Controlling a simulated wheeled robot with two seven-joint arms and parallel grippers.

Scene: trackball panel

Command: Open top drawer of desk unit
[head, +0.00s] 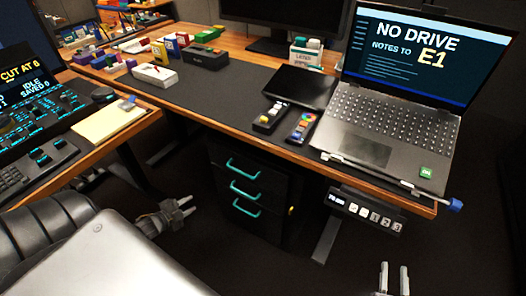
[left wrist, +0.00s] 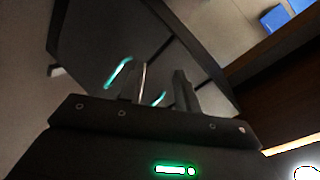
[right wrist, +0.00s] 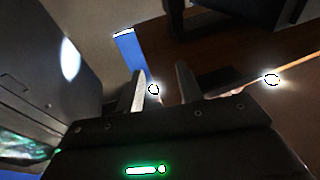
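The dark desk unit (head: 262,186) stands under the desk, with three teal handles on its front. The top drawer handle (head: 243,168) is the highest; all drawers look closed. My left gripper (head: 189,205) is open and empty, left of the unit and below the top handle's level, apart from it. In the left wrist view the unit's front (left wrist: 180,60) shows tilted, with two teal handles in sight; one teal handle (left wrist: 118,73) lies left of the fingers and another shows between them. My right gripper (head: 394,267) is open and empty, low at the right, away from the unit.
The wooden desk edge (head: 290,152) overhangs the unit. A small control panel (head: 365,210) hangs under the desk to the right. A laptop (head: 390,110) sits on top. A side desk (head: 125,135) with a console is at left. Dark floor lies open before the unit.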

